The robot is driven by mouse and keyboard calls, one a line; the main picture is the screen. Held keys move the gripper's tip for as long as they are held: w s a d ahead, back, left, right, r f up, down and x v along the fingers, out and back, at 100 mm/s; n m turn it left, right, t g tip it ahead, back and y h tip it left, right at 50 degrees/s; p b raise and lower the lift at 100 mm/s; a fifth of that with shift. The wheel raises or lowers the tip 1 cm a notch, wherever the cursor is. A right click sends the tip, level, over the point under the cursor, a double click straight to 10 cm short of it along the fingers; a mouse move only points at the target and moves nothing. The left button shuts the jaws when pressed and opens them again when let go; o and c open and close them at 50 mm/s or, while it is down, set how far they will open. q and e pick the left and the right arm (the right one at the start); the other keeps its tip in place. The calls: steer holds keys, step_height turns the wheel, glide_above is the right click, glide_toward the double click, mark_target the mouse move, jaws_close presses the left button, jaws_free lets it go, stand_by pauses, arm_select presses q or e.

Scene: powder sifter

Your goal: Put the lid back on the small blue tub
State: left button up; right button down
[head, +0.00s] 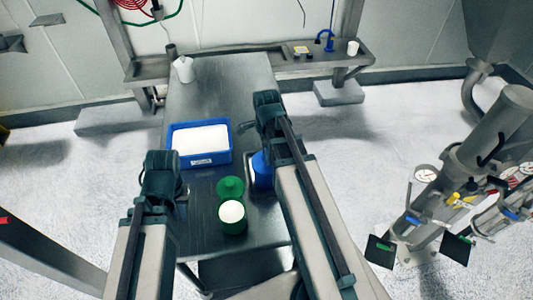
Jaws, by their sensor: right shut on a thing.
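A blue tub (262,177) stands on the steel table, right of the green tub, partly hidden behind my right arm. Its top is mostly covered, so I cannot tell whether a lid is on it. My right gripper (245,128) is beyond the tub, above the table near its right edge. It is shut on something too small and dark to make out. My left gripper (183,192) is over the table's left edge, below the blue bin and apart from the tubs. Its fingers are too unclear to tell open from shut.
A blue bin (168,152) of white powder stands on the table (220,85). Nearer are a green lid (230,188) and an open green tub (233,228) with white contents. A white bottle (184,70) stands at the far left. The table's far middle is clear.

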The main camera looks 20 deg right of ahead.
stand_by(0.3)
jaws_free()
stand_by(0.4)
steer(key=shift+r, duration=0.1)
steer(key=shift+r+p, duration=3.4)
steer(key=shift+p, duration=0.1)
steer(key=shift+c, duration=0.2)
jaws_close()
